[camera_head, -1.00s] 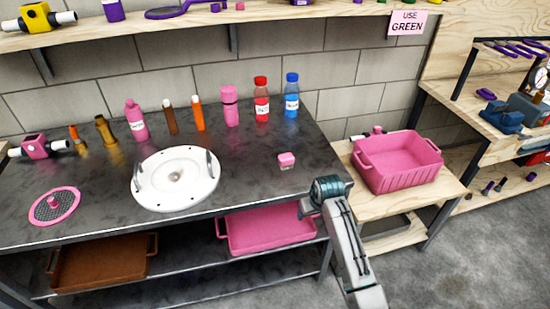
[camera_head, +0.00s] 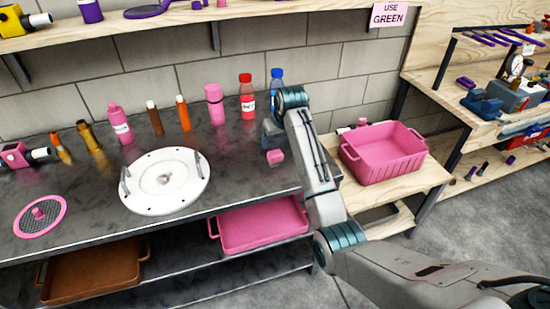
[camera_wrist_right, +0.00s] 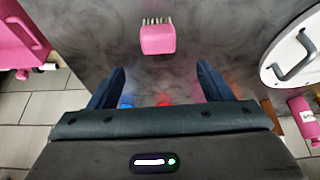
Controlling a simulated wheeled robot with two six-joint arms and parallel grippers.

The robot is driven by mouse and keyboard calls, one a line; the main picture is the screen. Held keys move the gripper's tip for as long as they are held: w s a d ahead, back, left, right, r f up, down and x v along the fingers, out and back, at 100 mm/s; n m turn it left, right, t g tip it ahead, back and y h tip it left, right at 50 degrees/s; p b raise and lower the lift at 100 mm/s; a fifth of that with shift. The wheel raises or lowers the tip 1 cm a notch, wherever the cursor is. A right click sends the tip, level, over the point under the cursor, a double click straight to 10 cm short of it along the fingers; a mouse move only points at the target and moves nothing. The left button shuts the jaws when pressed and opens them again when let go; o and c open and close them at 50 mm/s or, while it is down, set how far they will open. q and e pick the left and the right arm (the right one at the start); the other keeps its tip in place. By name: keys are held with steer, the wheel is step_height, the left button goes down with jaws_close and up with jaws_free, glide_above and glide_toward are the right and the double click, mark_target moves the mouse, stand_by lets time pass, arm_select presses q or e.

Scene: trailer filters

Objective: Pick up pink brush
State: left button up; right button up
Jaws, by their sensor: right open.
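The pink brush (camera_head: 275,157) lies on the dark metal table near its right end. In the right wrist view the pink brush (camera_wrist_right: 158,38) shows its block-like pink body and pale bristles, beyond and between my fingertips. My right gripper (camera_head: 268,132) is above the table's right end, just behind the brush, partly hidden by its own wrist. In the right wrist view the right gripper (camera_wrist_right: 160,82) has its two dark fingers spread wide with nothing between them. My left gripper is not in view.
A white round plate with handles (camera_head: 165,181) stands left of the brush. A red bottle (camera_head: 247,98) and a blue bottle (camera_head: 277,92) stand behind, close to my right wrist. A pink crate (camera_head: 383,153) sits on the wooden bench at right.

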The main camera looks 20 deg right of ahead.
mark_target(276, 154)
steer(key=x, duration=0.4)
steer(key=shift+w+f, duration=0.1)
steer(key=shift+f, duration=0.25)
steer(key=x, duration=0.1)
steer(key=p+x, duration=0.1)
steer(key=x, duration=0.1)
steer(key=p+x, duration=0.1)
steer(key=shift+d+f, duration=0.1)
steer(key=shift+f, duration=0.75)
steer(key=c, duration=1.1)
